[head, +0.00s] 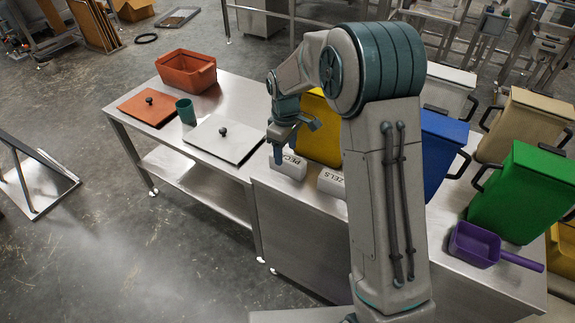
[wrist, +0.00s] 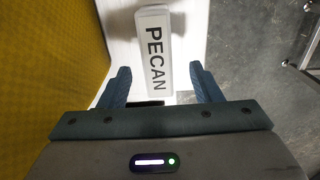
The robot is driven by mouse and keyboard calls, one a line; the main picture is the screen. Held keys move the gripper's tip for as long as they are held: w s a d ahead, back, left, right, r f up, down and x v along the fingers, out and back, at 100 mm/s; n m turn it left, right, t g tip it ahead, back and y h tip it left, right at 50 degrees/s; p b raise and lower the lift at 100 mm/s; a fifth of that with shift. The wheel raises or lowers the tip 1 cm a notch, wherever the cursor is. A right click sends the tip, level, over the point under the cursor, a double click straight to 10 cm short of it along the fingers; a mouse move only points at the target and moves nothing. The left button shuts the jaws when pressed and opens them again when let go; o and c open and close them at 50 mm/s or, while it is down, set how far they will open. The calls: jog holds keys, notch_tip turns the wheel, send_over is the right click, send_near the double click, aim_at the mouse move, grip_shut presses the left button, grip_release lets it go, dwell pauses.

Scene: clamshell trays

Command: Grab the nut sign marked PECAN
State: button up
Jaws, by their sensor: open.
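The white nut sign marked PECAN (wrist: 153,50) shows in the wrist view, its black letters running down the picture. In the head view the PECAN sign (head: 291,167) stands on the metal counter, partly hidden by my gripper. My gripper (wrist: 158,72) is open, with one blue finger on each side of the lower end of the sign. Nothing is held. Whether a finger touches the sign, I cannot tell. In the head view my gripper (head: 293,140) is just above the sign.
Another white sign ending in ZELS (head: 331,183) stands close to the right. A yellow bin (head: 318,130) is right behind the gripper; it fills the left of the wrist view (wrist: 50,50). Blue (head: 440,150) and green (head: 515,195) bins stand further right. A lid with a knob (head: 222,140) lies left.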

aim_at(287, 158)
jog(key=f, duration=0.6)
jog(key=shift+d+f, duration=0.2)
jog(key=shift+d, duration=0.05)
jog(key=shift+c, duration=0.4)
jog(key=c, duration=1)
